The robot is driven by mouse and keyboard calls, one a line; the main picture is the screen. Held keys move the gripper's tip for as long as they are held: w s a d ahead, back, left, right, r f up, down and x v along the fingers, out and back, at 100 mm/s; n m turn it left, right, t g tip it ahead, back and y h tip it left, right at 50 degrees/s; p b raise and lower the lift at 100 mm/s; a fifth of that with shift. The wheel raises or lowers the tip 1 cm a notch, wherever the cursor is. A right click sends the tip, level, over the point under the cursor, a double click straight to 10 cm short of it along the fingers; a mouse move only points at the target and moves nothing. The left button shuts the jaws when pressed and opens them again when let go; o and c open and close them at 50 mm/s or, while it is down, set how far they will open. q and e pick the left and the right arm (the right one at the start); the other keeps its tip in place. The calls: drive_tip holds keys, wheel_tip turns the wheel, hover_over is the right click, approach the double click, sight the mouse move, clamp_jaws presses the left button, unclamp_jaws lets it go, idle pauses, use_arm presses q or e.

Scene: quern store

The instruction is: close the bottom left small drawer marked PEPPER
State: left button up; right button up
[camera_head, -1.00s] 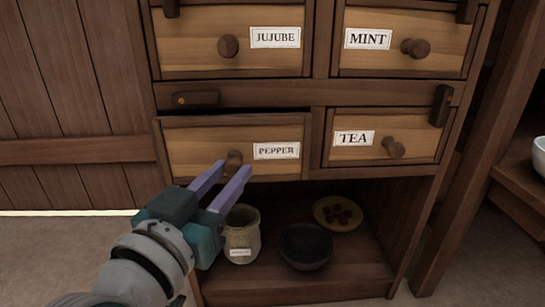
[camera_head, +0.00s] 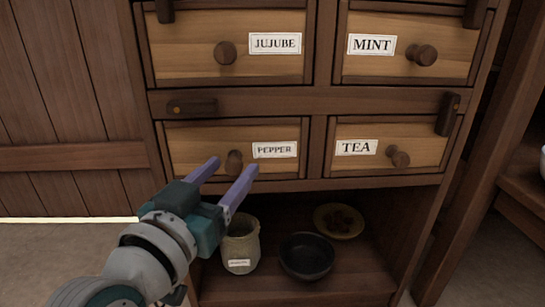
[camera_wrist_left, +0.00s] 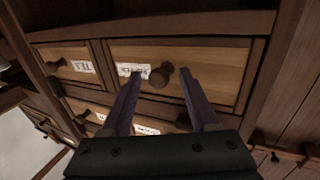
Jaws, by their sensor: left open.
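The PEPPER drawer (camera_head: 203,134) is the lower left small drawer of the wooden cabinet, with a white label and a round wooden knob (camera_head: 234,161). In the head view its front looks flush with the frame, with no clear gap above it. The drawer (camera_wrist_left: 222,62) also shows upside down in the left wrist view, its knob (camera_wrist_left: 159,77) between the fingertips. My left gripper (camera_head: 235,166) is open, its two purple fingers pointing at the drawer front on either side of the knob. Whether they touch the front I cannot tell. My right gripper is out of view.
The TEA drawer (camera_head: 372,131) is to the right; JUJUBE (camera_head: 190,45) and MINT (camera_head: 380,66) are above. Wooden latches (camera_head: 192,107) sit on the frame. The shelf below holds a jar (camera_head: 240,246), a dark bowl (camera_head: 306,257) and a yellow plate (camera_head: 325,214).

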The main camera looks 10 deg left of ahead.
use_arm(q)
drive_tip(key=shift+s+r+p, duration=0.1)
drive_tip(key=shift+s+p, duration=0.4)
drive_tip(key=s+a+p, duration=0.1)
drive_tip(key=s+p, duration=0.3)
drive_tip(key=s, duration=0.4)
drive_tip(key=shift+s, duration=0.4)
drive_tip(key=shift+a, duration=0.1)
